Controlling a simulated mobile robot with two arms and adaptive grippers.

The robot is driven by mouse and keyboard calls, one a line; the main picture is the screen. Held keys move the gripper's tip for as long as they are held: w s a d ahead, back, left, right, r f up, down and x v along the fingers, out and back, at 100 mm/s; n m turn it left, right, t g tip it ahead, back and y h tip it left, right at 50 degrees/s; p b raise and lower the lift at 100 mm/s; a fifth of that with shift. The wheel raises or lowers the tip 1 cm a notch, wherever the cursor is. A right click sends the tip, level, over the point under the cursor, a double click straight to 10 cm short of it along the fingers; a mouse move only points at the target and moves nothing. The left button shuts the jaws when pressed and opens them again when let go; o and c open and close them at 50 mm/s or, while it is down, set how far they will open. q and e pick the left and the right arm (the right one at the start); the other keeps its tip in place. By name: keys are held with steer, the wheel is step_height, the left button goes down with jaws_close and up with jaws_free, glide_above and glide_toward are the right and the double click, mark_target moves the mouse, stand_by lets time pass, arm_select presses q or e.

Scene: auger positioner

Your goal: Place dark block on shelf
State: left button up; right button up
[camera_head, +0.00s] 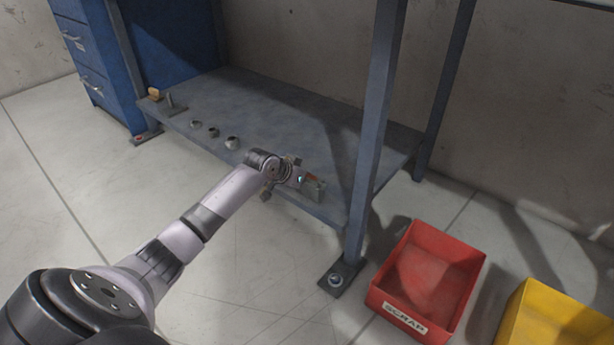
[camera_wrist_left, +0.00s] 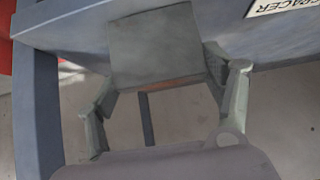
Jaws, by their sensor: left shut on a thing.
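The dark block (camera_head: 315,189) is a grey, box-shaped piece at the front edge of the shelf, near its right end. In the left wrist view the block (camera_wrist_left: 155,48) shows a flat square face between the fingers. My left gripper (camera_head: 300,178) is shut on it; both fingers (camera_wrist_left: 162,78) show in the left wrist view. The blue-grey shelf (camera_head: 290,110) is the low deck of a metal frame. The block overlaps the shelf's front edge in view; I cannot tell whether it touches the shelf. My right gripper is not in view.
Several small metal parts (camera_head: 213,132) stand along the shelf's front left. A frame post (camera_head: 375,130) rises close right of my gripper. A red scrap bin (camera_head: 425,280) and a yellow bin (camera_head: 560,320) stand on the floor at right. The shelf's middle and back are clear.

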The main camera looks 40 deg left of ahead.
arm_select(q)
steer(key=shift+w+r, duration=0.15)
steer(key=shift+r, duration=0.15)
steer(key=o, duration=1.5)
steer(key=shift+f, duration=0.35)
steer(key=o, duration=0.4)
steer(key=shift+o, duration=0.2)
steer(key=shift+r, duration=0.1)
